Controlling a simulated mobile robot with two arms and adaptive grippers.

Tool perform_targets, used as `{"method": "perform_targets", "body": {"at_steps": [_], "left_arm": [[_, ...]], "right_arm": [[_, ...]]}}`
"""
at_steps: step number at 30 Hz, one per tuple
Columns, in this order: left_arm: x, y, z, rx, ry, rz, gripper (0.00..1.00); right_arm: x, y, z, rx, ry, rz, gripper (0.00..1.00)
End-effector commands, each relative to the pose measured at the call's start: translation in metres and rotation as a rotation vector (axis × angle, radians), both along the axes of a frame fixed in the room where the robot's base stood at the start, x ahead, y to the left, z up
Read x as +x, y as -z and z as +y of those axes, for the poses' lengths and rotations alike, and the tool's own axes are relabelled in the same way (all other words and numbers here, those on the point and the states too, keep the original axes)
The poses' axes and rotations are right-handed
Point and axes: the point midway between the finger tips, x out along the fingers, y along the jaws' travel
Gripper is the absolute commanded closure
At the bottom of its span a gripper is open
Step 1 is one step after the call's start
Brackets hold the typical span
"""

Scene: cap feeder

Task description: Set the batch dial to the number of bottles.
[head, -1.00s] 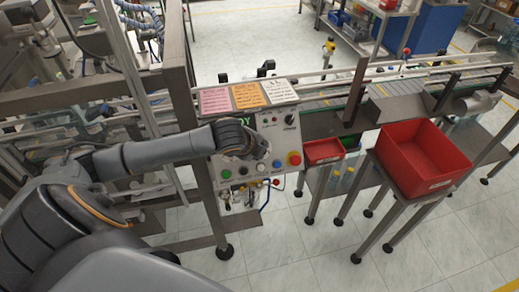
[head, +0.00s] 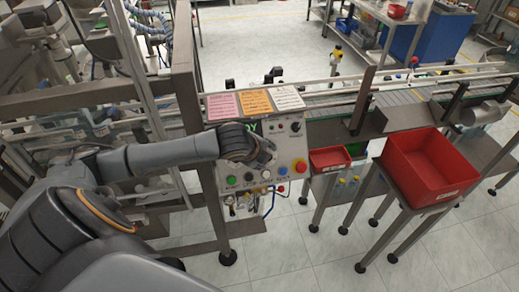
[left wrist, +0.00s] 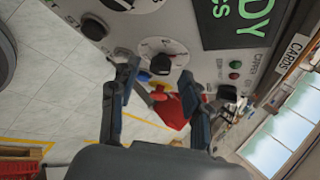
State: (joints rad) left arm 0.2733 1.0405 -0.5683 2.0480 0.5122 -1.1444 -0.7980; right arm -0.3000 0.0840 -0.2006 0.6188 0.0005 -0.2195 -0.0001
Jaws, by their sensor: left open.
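The control panel (head: 283,150) stands in front of me, with a black knob (head: 296,127) at its upper right. In the left wrist view a black dial (left wrist: 160,63) with a numbered white scale sits on the panel face. In the head view my left wrist (head: 255,148) covers part of the panel and hides the fingertips. Small bottles (head: 342,182) appear under the conveyor, too small to count. My right gripper is not in view.
A display with green letters (left wrist: 238,12) and a small black knob (left wrist: 95,28) flank the dial. A red button (head: 300,166) and a green button (head: 231,180) sit low on the panel. A large red bin (head: 391,163) and a small red tray (head: 330,158) stand right.

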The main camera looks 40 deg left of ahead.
Motion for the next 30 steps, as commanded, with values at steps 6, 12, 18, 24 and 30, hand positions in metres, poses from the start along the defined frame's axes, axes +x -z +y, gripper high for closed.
{"method": "perform_targets", "body": {"at_steps": [6, 12, 18, 24, 30], "left_arm": [[-0.027, -0.035, -0.001, 0.005, 0.002, 0.000, 0.53], [-0.052, -0.066, -0.004, 0.006, 0.003, 0.002, 0.53], [-0.065, -0.083, -0.005, 0.003, 0.000, 0.003, 0.53], [-0.068, -0.086, -0.006, 0.001, -0.001, 0.005, 0.53], [-0.067, -0.085, -0.006, 0.001, -0.001, 0.004, 0.53]], "right_arm": [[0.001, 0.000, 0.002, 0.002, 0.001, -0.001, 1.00], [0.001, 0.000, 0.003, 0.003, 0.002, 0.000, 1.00], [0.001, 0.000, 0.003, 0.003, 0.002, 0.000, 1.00], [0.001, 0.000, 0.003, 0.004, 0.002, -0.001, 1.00], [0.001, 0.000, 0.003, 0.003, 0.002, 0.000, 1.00]]}}
